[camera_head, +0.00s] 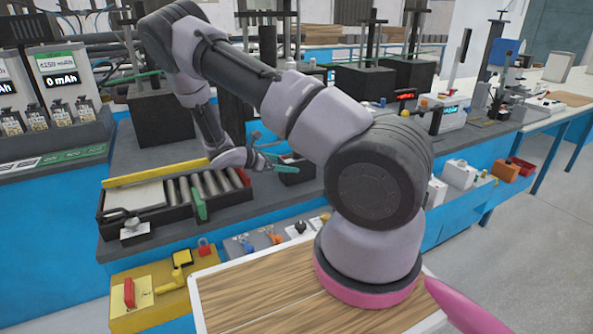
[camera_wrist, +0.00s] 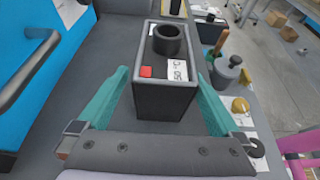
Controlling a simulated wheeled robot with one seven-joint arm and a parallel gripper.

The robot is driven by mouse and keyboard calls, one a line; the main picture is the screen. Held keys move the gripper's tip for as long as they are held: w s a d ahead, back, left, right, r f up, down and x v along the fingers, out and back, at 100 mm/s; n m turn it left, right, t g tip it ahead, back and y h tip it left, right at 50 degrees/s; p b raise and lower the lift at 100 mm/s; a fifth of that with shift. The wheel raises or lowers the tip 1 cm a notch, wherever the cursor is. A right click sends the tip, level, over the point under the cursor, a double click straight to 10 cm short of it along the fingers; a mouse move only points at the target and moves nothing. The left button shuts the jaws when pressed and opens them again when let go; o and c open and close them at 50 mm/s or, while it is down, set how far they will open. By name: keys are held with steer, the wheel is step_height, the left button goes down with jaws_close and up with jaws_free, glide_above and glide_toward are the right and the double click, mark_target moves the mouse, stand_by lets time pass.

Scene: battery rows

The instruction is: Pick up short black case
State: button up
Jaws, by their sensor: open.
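The short black case (camera_wrist: 165,101) is a small open-topped dark box in the middle of the wrist view, with a black ring, a red square and a white label inside. In the head view the case (camera_head: 297,176) stands on the grey bench top, partly hidden by my gripper. My gripper (camera_head: 278,165) is open and low at the case. In the wrist view its two teal fingers (camera_wrist: 163,82) reach along the left and right sides of the case. I cannot tell whether either finger touches it.
Left of the case, a black tray (camera_head: 170,224) holds several grey cylinders, with a yellow bar behind. Black equipment blocks (camera_head: 372,87) stand behind on the bench. A yellow box (camera_head: 150,292) and small tools line the front edge. Grey bench surface (camera_wrist: 108,45) is bare beside the case.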

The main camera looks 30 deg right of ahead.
steer(key=shift+s+f+x, duration=0.1)
steer(key=shift+f+x, duration=0.05)
steer(key=shift+x, duration=1.25)
steer(key=shift+s+f+x, duration=0.1)
steer(key=shift+s+x, duration=0.05)
steer(key=shift+x, duration=1.2)
steer(key=shift+r, duration=0.1)
steer(key=c, duration=1.5)
